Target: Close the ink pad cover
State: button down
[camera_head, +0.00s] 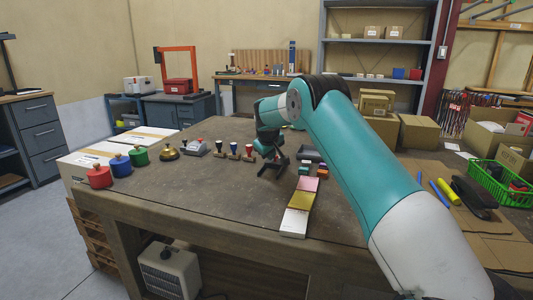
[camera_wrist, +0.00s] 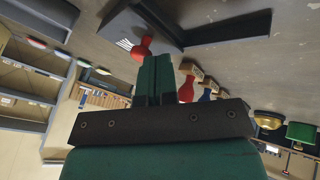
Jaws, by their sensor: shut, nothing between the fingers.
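A dark, shallow open case, which looks like the ink pad (camera_head: 286,182), lies on the table just beside my gripper (camera_head: 268,168). In the wrist view its dark rim (camera_wrist: 232,28) runs along the top, and a dark panel (camera_wrist: 118,22), perhaps its cover, stands at an angle to it. I cannot tell exactly how far the cover is open. My gripper's green fingers (camera_wrist: 155,62) are shut together and empty, near the panel's edge. I cannot tell whether they touch it. The arm hides part of this area in the head view.
Wooden stamps (camera_head: 233,151) stand left of my gripper. Red (camera_head: 98,177), blue (camera_head: 121,166) and green (camera_head: 139,156) round-knobbed pots stand at the left edge. Pink, yellow and white boxes (camera_head: 299,202) lie in a row to the right. The table's front left is clear.

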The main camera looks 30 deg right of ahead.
jog(key=shift+s+d, duration=0.1)
jog(key=shift+d, duration=0.2)
jog(key=a, duration=0.1)
jog(key=a+r, duration=0.1)
jog(key=a, duration=0.1)
jog(key=a+p, duration=0.1)
jog(key=shift+s+a+r, duration=0.15)
jog(key=shift+s+a, duration=0.1)
jog(key=shift+s, duration=0.05)
jog(key=v, duration=0.9)
jog(key=shift+s+a+r, duration=0.2)
jog(key=shift+s, duration=0.05)
